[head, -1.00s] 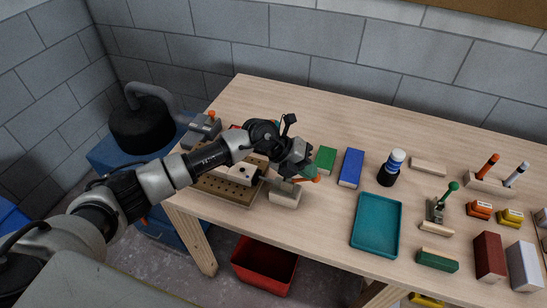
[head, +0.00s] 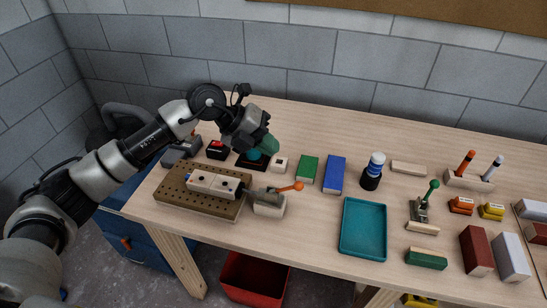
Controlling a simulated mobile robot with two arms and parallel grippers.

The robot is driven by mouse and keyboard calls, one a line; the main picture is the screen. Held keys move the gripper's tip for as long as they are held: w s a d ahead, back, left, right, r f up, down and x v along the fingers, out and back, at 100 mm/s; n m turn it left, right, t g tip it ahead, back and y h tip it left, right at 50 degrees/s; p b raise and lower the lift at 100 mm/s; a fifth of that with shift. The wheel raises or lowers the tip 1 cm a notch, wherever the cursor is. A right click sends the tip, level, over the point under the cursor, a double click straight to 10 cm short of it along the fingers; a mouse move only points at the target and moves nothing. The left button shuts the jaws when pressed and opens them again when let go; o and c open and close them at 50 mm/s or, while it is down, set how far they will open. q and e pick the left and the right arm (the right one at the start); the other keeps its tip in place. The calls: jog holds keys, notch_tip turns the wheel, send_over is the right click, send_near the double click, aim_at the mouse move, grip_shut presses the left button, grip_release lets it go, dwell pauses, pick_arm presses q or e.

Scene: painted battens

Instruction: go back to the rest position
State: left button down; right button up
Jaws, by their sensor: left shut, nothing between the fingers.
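My left arm reaches in from the left, and my left gripper (head: 264,148) hangs over the back left part of the table (head: 310,120). Its fingers are shut with nothing between them. A toggle clamp with an orange handle tip (head: 298,186) stands at the board's right end, apart from the gripper. The gripper partly hides a dark pad (head: 243,163) below it. My right gripper is not in view.
Green (head: 308,168) and blue (head: 334,174) blocks lie right of the gripper, and a small white block (head: 280,165) is close by. A teal tray (head: 363,230) and a dark bottle (head: 372,172) stand further right. The table's back strip is clear.

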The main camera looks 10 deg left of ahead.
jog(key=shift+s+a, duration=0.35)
